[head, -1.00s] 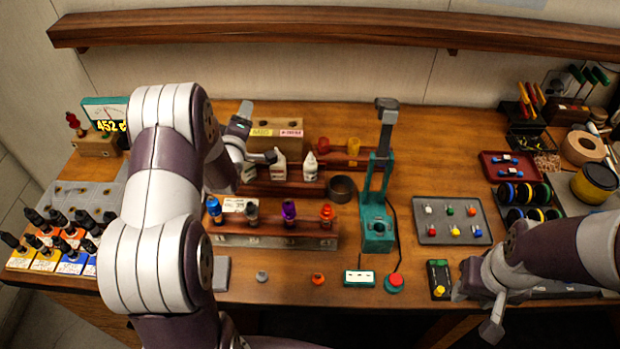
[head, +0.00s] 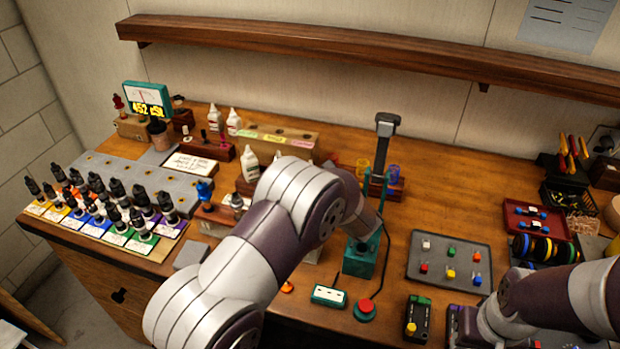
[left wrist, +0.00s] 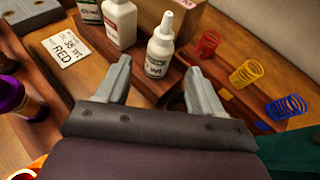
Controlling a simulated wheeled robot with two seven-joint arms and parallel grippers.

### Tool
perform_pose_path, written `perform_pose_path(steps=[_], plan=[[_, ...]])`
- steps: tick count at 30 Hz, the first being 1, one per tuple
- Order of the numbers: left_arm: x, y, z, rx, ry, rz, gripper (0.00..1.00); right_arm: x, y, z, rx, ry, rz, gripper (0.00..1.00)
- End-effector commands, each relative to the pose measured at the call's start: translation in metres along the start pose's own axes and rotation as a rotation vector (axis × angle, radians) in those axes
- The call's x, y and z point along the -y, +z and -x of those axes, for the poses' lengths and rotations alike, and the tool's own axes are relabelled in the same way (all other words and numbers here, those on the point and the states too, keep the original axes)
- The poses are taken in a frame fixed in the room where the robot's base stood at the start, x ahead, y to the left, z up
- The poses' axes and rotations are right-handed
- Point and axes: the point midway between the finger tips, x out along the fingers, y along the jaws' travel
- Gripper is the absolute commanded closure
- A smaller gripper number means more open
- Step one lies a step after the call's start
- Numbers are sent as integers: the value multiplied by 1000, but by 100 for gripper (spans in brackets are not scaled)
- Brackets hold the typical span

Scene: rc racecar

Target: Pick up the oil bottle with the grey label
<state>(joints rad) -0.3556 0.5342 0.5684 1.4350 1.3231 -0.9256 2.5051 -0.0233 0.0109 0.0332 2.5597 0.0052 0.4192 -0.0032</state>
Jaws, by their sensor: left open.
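In the left wrist view, a white oil bottle with a pointed nozzle (left wrist: 160,47) stands upright on a wooden stand, beyond and between the fingertips of my open left gripper (left wrist: 155,88). Its label looks greyish with dark print, but the exact colour is hard to tell. The gripper is empty and apart from it. To its left stand a white bottle with a red-printed label (left wrist: 119,22) and one with a green label (left wrist: 89,10), both cut by the top edge. In the head view, my left arm hides its gripper and part of the bottle row; one white bottle (head: 250,166) shows.
Red (left wrist: 208,43), yellow (left wrist: 245,73) and blue (left wrist: 287,107) springs stand right of the bottle. A wooden box (head: 278,139) is behind the row. A teal press stand (head: 361,257) rises close to my left arm. Two more white bottles (head: 214,118) (head: 234,122) stand farther back left.

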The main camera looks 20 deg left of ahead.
Motion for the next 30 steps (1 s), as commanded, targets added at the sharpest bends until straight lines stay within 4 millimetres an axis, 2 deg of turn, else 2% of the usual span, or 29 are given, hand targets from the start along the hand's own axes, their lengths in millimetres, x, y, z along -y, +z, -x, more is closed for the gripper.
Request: perform_pose_path(steps=[7,10,18,20,21,24,30], plan=[[-1,3,-38,-1,3,-2,33,0,-2,23,0,0,0,57],[-1,1,-54,1,2,-2,33,0,-3,24,0,0,0,57],[0,-1,-60,1,0,-2,33,0,-2,23,1,0,0,57],[0,-1,-60,1,0,-2,52,0,-2,22,1,0,0,57],[0,-1,-60,1,0,-2,66,0,-2,23,1,0,0,57],[0,-1,-59,1,0,-2,93,0,-2,23,1,0,0,57],[0,-1,-59,1,0,-2,93,0,-2,23,1,0,0,57]])
